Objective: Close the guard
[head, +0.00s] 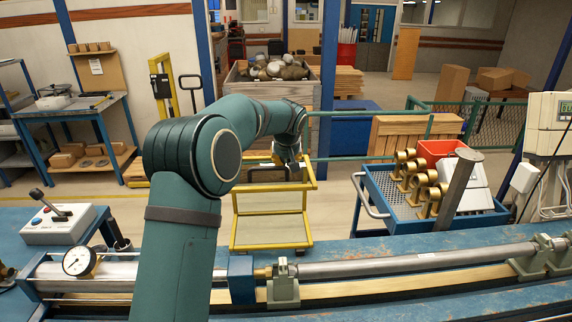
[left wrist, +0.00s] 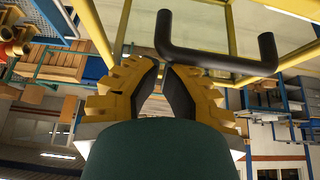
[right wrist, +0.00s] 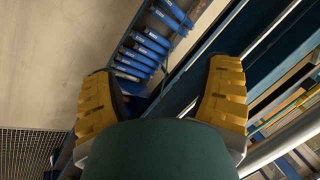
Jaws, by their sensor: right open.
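The guard (head: 270,230) is a yellow frame around a clear panel, standing beyond the bench's far edge behind the pipe run. Its frame also shows in the left wrist view (left wrist: 122,35), with a black U-shaped handle (left wrist: 218,58). My left gripper (head: 287,163) is over the guard's far end. In the left wrist view its fingers (left wrist: 164,75) are drawn close together with a narrow gap, tips at one corner of the handle. Whether they grip it is unclear. My right gripper (right wrist: 165,95) is open and empty, outside the head view.
A steel pipe (head: 390,264) lies clamped along the blue bench, with a dial gauge (head: 79,261) at left. A control box (head: 60,222) with a lever stands at the left. A blue cart (head: 378,195) with brass parts stands right of the guard. My left arm crosses the bench.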

